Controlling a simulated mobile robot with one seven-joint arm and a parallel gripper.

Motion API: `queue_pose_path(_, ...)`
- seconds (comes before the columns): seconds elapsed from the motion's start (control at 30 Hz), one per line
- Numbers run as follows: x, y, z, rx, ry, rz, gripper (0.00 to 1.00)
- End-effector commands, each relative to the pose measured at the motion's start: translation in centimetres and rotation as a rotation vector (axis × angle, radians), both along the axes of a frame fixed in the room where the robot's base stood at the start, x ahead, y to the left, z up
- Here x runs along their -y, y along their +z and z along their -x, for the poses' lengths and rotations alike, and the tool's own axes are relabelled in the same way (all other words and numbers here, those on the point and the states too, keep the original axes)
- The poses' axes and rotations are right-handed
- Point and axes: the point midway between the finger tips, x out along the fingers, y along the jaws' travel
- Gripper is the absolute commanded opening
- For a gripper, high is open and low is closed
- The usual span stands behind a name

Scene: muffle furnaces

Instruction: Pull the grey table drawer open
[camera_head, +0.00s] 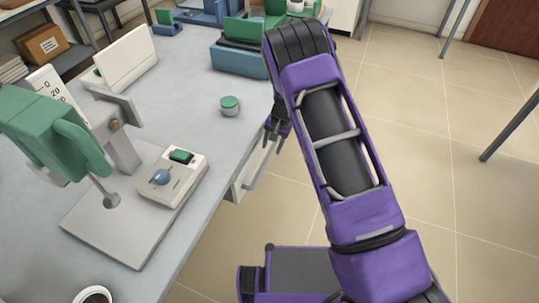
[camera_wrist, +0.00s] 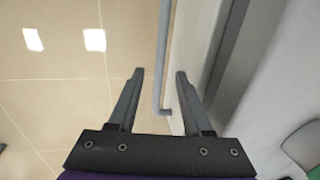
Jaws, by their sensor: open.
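The grey table drawer (camera_head: 237,184) sits under the right edge of the table and looks shut. Its long bar handle (camera_head: 262,163) stands out from the front. In the wrist view the handle (camera_wrist: 164,55) runs between the two fingers, and its bent end shows near the finger bases. The pale drawer front (camera_wrist: 187,40) is to the right of the handle. My gripper (camera_wrist: 160,74) is open, with one finger on each side of the bar and visible gaps. In the head view my gripper (camera_head: 271,138) is at the far part of the handle, partly hidden by my arm.
The grey tabletop (camera_head: 190,100) holds a green-headed instrument (camera_head: 60,130), a small green-lidded jar (camera_head: 230,106) near the edge, and a blue-green box (camera_head: 238,62). The tiled floor (camera_head: 440,120) to the right is largely clear, apart from a table leg (camera_head: 508,130).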

Motion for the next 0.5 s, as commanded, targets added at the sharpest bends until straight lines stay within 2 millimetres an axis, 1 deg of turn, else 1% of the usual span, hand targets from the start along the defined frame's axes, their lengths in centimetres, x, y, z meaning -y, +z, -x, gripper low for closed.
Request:
queue_pose_path(0.03, -0.2, -1.2, -0.1, -0.001, 0.002, 0.002, 0.49)
queue_pose_path(0.2, -0.7, -3.8, -0.3, 0.000, 0.001, 0.001, 0.49)
queue_pose_path(0.3, -0.9, -4.6, -0.3, 0.001, 0.001, 0.000, 0.49)
queue_pose_path(0.5, -1.0, -5.2, -0.4, 0.001, 0.000, 0.000, 0.49)
